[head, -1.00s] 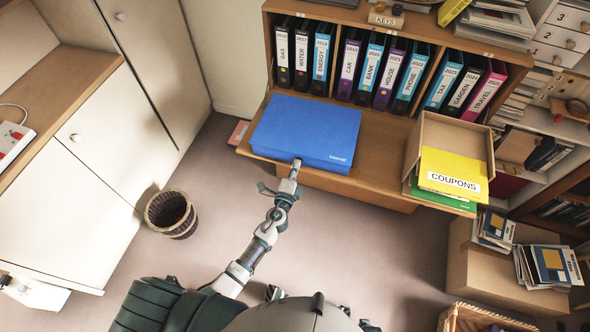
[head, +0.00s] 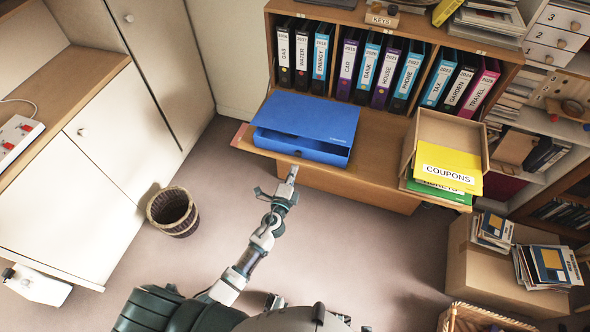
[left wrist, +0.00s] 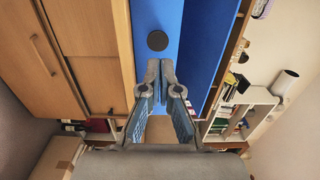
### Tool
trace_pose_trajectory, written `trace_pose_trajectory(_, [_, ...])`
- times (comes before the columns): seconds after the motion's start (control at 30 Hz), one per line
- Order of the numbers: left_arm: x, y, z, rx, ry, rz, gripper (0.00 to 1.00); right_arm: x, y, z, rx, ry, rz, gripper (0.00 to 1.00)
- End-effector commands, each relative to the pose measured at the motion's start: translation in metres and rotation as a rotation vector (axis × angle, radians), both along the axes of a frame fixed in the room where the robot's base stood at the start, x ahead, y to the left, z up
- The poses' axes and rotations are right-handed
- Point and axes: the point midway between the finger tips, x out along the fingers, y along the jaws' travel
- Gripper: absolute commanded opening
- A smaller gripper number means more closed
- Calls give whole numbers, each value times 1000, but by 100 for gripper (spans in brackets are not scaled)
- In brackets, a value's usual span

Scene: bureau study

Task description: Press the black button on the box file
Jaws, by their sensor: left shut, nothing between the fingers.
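The blue box file (head: 305,125) lies on the open desk flap, its lid raised a little at the front so that a dark gap shows inside. In the left wrist view its blue front (left wrist: 145,15) carries the round black button (left wrist: 157,40). In the left wrist view the closed fingertips (left wrist: 160,68) sit just below the button in the picture. My right gripper is not in view.
The wooden flap (head: 385,150) bears an open wooden tray with a yellow coupons folder (head: 447,168) to the right. Several binders (head: 380,70) stand behind. A wicker bin (head: 173,212) stands on the floor at left. The floor in front of the flap is clear.

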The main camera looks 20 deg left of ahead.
Motion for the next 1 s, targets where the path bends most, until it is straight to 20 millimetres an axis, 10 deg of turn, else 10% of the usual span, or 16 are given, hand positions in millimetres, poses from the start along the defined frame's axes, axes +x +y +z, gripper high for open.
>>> trace_pose_trajectory(0.5, [-77, 2, -2, 0, 1, 0, 0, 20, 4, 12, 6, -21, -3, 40])
trace_pose_trajectory(1.0, [-88, 2, 0, 1, -1, 1, 0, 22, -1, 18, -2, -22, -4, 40])
